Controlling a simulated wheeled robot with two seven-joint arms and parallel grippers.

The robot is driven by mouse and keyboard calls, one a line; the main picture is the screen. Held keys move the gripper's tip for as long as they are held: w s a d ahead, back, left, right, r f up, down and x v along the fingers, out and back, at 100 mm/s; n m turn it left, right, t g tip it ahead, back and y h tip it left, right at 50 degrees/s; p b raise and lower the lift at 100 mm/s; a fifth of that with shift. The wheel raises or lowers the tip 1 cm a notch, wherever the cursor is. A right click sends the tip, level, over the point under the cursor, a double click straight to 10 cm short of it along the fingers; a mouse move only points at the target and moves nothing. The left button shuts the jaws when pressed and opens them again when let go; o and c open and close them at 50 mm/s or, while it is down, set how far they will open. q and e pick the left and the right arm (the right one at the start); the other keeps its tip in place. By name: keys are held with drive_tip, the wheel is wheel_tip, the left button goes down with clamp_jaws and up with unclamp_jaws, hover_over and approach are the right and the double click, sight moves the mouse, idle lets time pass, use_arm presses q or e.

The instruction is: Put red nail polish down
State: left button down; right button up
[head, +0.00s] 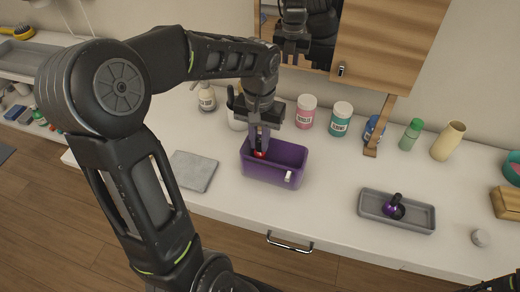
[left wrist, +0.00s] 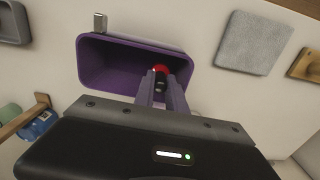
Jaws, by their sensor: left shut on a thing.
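The red nail polish (head: 259,153) is inside the left part of the purple bin (head: 287,155) on the white counter. My left gripper (head: 259,140) reaches down into the bin from above and is shut on the polish. In the left wrist view, the red polish (left wrist: 161,70) with its dark cap shows between the fingertips (left wrist: 161,88), inside the purple bin (left wrist: 95,68). Whether the bottle touches the bin floor is hard to tell.
A grey tray (head: 371,206) with a purple nail polish (head: 393,208) sits to the right. A grey slab (head: 194,170) lies left of the bin. Jars and bottles, including a pink jar (head: 306,110) and a teal jar (head: 341,118), stand behind. The counter between bin and tray is clear.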

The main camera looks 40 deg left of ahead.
sight(259, 147)
use_arm(q)
drive_tip(key=shift+f, duration=1.85)
drive_tip(key=shift+f, duration=0.15)
drive_tip(key=c, duration=1.4)
unclamp_jaws()
drive_tip(key=shift+o, duration=0.2)
wheel_tip(259, 147, up, 12)
drive_tip(key=shift+r, duration=0.15)
